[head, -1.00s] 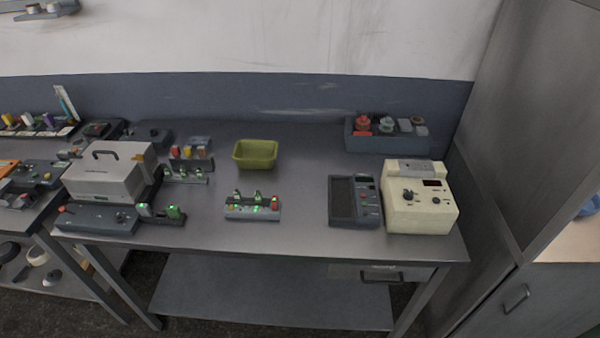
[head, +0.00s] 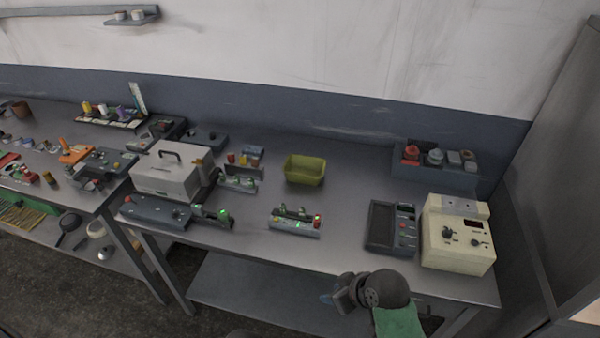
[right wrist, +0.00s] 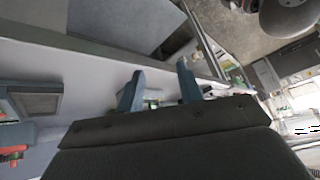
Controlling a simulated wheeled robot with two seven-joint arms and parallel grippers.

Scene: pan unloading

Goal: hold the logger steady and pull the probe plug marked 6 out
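A small grey block with upright plugs and green lights (head: 296,222) stands near the front middle of the table in the head view. It may be the logger. The plugs' numbers are too small to read, so I cannot tell which is marked 6. My right gripper (head: 333,297) is low at the table's front edge, below and right of that block and apart from it. In the right wrist view its two blue fingers (right wrist: 159,84) stand apart with nothing between them. My left gripper is not in view.
A green-yellow bin (head: 305,170) stands behind the block. A dark handheld device (head: 380,226) and a cream instrument (head: 457,245) stand to the right. A grey case with a handle (head: 166,172) and other lit units (head: 212,216) stand to the left.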

